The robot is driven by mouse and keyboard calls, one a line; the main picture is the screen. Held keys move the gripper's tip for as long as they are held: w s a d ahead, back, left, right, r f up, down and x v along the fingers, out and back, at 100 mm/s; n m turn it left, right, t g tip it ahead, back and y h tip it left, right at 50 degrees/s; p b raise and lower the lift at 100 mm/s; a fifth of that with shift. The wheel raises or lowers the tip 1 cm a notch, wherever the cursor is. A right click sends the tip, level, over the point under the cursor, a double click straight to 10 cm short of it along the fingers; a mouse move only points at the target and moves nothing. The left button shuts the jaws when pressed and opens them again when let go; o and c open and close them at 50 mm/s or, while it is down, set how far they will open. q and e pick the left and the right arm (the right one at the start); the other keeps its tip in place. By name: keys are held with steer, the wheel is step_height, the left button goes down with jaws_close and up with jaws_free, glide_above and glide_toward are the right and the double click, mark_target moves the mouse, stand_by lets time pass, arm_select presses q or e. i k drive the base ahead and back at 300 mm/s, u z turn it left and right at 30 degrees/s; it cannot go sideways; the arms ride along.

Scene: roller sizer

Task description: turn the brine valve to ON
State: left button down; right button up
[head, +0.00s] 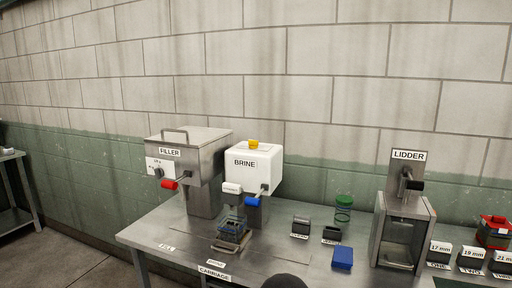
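The brine dispenser (268,172) is a white box labelled BRINE on a grey column at the back of the steel table. A blue handle (252,202) hangs at its lower front, on a short metal stem, and looks like the valve lever. A white nozzle block (232,188) sticks out to its left, and a yellow knob (253,143) sits on top. I cannot read any ON or OFF mark. Below the nozzle stands a small dark-framed container (232,229) on the carriage plate. Neither of my grippers shows in the head view.
Left of the brine box stands the steel filler (208,155) with a red handle (169,184). On the right are a blue block (342,257), a green-lidded jar (343,208) and the lidder (404,225). The table front (185,262) is mostly clear.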

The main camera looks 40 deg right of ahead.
mark_target(253, 144)
steer(key=z, duration=0.3)
steer(key=k, duration=0.25)
steer(key=z, duration=0.4)
